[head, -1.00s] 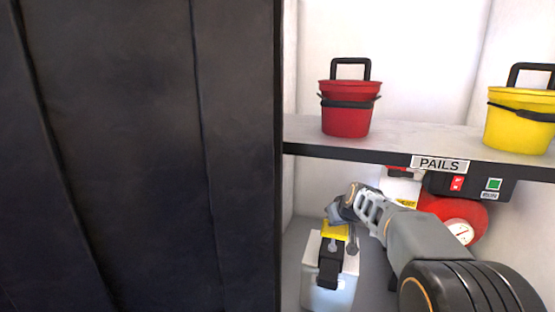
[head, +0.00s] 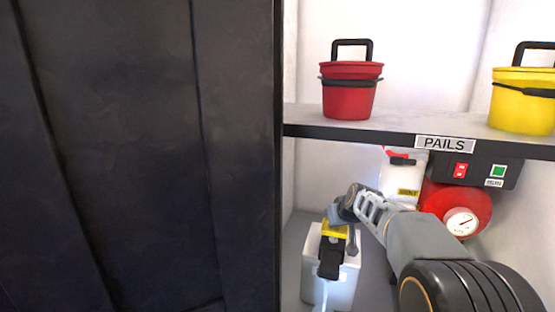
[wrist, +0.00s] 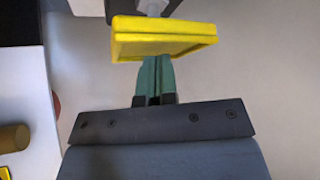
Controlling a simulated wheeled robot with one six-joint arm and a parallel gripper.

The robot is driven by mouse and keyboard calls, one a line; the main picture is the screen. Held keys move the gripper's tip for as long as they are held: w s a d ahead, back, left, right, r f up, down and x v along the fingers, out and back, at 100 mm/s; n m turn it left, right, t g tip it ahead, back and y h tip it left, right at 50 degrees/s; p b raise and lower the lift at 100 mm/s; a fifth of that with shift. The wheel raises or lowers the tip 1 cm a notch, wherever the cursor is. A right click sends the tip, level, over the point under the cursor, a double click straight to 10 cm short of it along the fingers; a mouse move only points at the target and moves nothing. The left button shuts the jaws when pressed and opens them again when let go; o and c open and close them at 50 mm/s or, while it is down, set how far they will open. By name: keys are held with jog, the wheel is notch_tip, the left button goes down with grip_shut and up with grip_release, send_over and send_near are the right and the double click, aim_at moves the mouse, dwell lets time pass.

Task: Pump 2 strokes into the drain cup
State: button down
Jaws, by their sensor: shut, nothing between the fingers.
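A yellow plate (head: 335,231) sits at the top of a white box-shaped unit (head: 345,278) low in the cabinet, with a black part (head: 329,262) just below the plate. In the wrist view the yellow plate (wrist: 165,38) is right ahead of my gripper (wrist: 154,78), with a grey shaft (wrist: 152,7) beyond it. My green fingers are shut together and empty, with their tips against or very near the plate; contact cannot be told. In the head view my gripper's fingers are hidden. I cannot make out a drain cup.
A dark panel (head: 140,150) fills the left side. A shelf (head: 400,128) labelled PAILS holds a red pail (head: 349,98) and a yellow pail (head: 522,105) above my arm. A red tank (head: 440,200) with a gauge (head: 461,222) and a black switch box (head: 485,172) stand behind my arm.

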jog(key=shift+f+b, duration=0.6)
jog(key=shift+f, duration=0.3)
jog(key=shift+r, duration=0.2)
jog(key=shift+r+p, duration=2.2)
jog(key=shift+r, duration=0.7)
jog(key=shift+f, duration=0.25)
